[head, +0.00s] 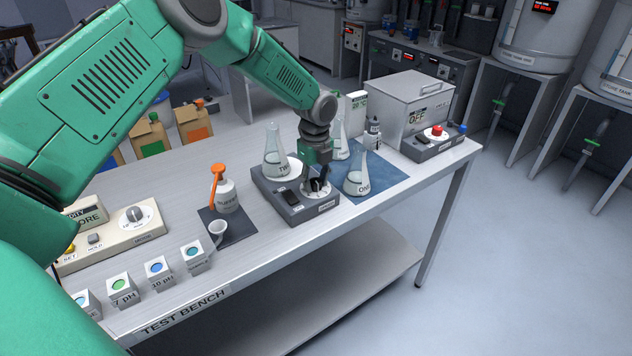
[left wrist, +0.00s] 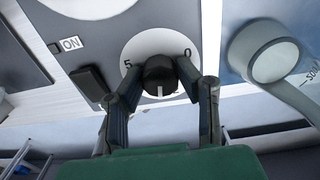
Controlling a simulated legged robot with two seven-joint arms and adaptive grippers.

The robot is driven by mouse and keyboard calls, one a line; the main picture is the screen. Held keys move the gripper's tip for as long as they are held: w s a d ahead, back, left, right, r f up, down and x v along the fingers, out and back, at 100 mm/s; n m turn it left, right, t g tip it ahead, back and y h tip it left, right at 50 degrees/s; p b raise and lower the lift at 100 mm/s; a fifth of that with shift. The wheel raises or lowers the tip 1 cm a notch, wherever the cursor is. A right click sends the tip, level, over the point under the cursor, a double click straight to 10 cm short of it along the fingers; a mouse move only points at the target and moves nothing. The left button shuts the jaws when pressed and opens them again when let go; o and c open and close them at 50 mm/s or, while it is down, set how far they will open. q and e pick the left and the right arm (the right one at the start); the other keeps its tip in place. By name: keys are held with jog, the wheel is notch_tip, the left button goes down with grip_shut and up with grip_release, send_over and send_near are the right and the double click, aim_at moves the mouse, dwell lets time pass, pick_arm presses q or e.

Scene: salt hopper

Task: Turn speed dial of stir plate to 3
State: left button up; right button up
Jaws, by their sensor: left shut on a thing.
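The stir plate (head: 276,200) is a dark grey box on the test bench, with a flask (head: 275,158) on its white round top. Its speed dial, a black knob (left wrist: 159,74) with a white pointer line, sits on a white disc marked 5 and 0 in the left wrist view. The pointer line faces the bottom of that view, towards my gripper's palm; the scale marks there are hidden. My left gripper (left wrist: 160,84) is shut on the knob, one finger at each side. In the head view the gripper (head: 318,186) points down over the dial. My right gripper is not in view.
A black switch (left wrist: 92,84) beside an ON label is close to the left finger. A flask (head: 357,182) stands on the blue mat (head: 388,178) right of the plate.

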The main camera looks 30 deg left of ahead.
aim_at(316, 179)
pick_arm(q)
jog(key=shift+w+a+r+m, duration=0.1)
jog(key=shift+w+m, duration=0.05)
jog(key=shift+m, duration=0.35)
jog(key=shift+w+r+m, duration=0.1)
jog(key=shift+m, duration=0.4)
jog(key=o, duration=1)
jog(key=shift+o, duration=0.6)
jog(key=shift+f, duration=0.15)
jog(key=shift+s, duration=0.1)
jog(key=shift+r, duration=0.2)
notch_tip(316, 179, up, 11)
jog(key=shift+r, duration=0.2)
